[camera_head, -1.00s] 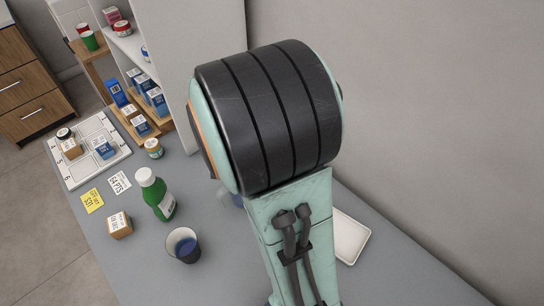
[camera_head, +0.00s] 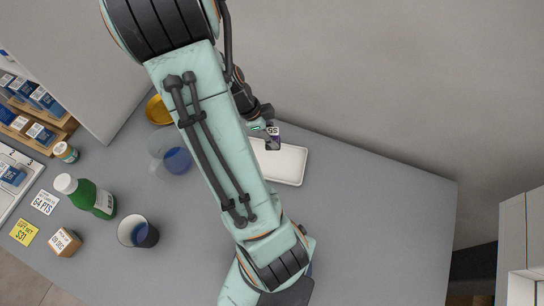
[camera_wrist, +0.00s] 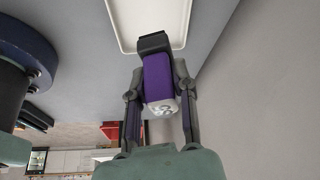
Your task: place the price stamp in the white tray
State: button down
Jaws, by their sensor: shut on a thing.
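The price stamp (camera_wrist: 158,78) is purple with a black end and a pale face with dark markings. It is between the two fingers of my gripper (camera_wrist: 157,85), which is shut on it. In the head view the stamp (camera_head: 273,137) shows at the far left end of the white tray (camera_head: 291,181), beside my gripper (camera_head: 262,126). The tray is shallow, rectangular and looks empty where visible; my arm hides its left part. In the wrist view the tray (camera_wrist: 122,30) lies beyond the stamp's black end. The height of the stamp over the tray cannot be told.
A grey wall runs behind the counter (camera_head: 390,220). The counter right of the tray is clear.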

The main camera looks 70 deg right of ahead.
notch_tip(320, 180, down, 8)
jog(key=shift+f, duration=0.2)
jog(key=shift+f, duration=0.15)
jog(key=c, duration=0.9)
grip_release()
jog(key=v, duration=1.2)
jog(key=shift+r, duration=0.2)
